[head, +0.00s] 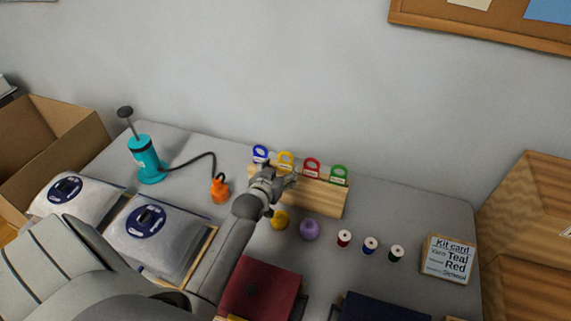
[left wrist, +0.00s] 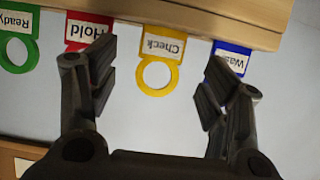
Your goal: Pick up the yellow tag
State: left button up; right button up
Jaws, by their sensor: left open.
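The yellow tag (head: 285,160) stands at the wooden rack (head: 322,195), between the blue tag (head: 261,154) and the red tag (head: 311,167). In the left wrist view the yellow tag (left wrist: 158,58) reads "Check" and has a ring. My left gripper (head: 287,177) is at the rack, close to the yellow tag. In the left wrist view its open fingers (left wrist: 157,90) lie on either side of the yellow tag, with nothing between them held. One finger overlaps the red "Hold" tag (left wrist: 90,28), the other the blue tag (left wrist: 233,57). My right gripper is not in view.
A green tag (head: 338,174) is at the rack's right end. Yellow and purple yarn balls (head: 310,229), several thread spools (head: 370,245) and a kit card (head: 449,258) lie on the table. A teal pump (head: 147,159) with an orange nozzle (head: 219,190) stands left.

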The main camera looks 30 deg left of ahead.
aim_at(285, 165)
pick_arm(q)
jog(key=shift+p+x, duration=0.35)
jog(key=shift+x, duration=1.8)
jog(key=shift+a+f, duration=0.1)
jog(key=shift+s, duration=0.1)
jog(key=c, duration=0.8)
